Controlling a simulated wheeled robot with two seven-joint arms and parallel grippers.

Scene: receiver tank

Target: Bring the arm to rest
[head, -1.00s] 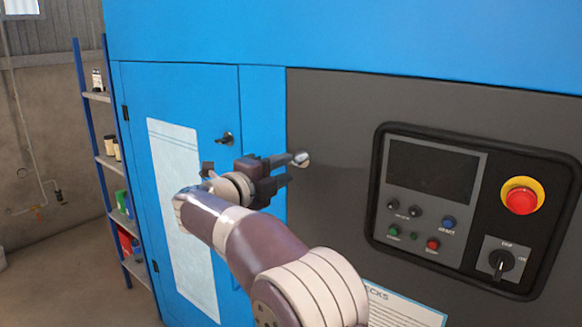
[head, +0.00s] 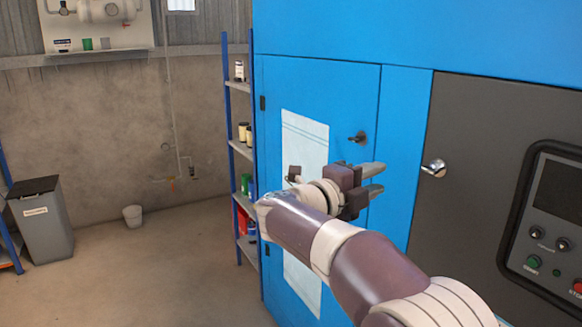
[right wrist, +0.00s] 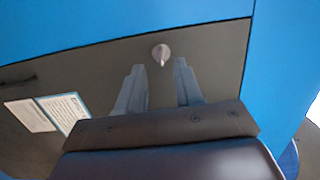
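My right gripper (head: 381,178) is in the middle of the head view, in front of the blue cabinet door (head: 345,100). Its two fingers are apart with nothing between them; the right wrist view also shows the open, empty fingers (right wrist: 159,68). A round silver knob (head: 434,168) on the dark grey panel (head: 480,120) is to the right of the fingertips, clear of them. In the right wrist view the knob (right wrist: 161,54) shows beyond the gap between the fingers. My left gripper is in neither view.
A black door handle (head: 358,137) sits just above the gripper. The control panel (head: 550,215) is at the right edge. A blue shelf rack (head: 239,147), a grey bin (head: 42,225) and a small bucket (head: 132,215) stand left. The floor (head: 160,265) between is clear.

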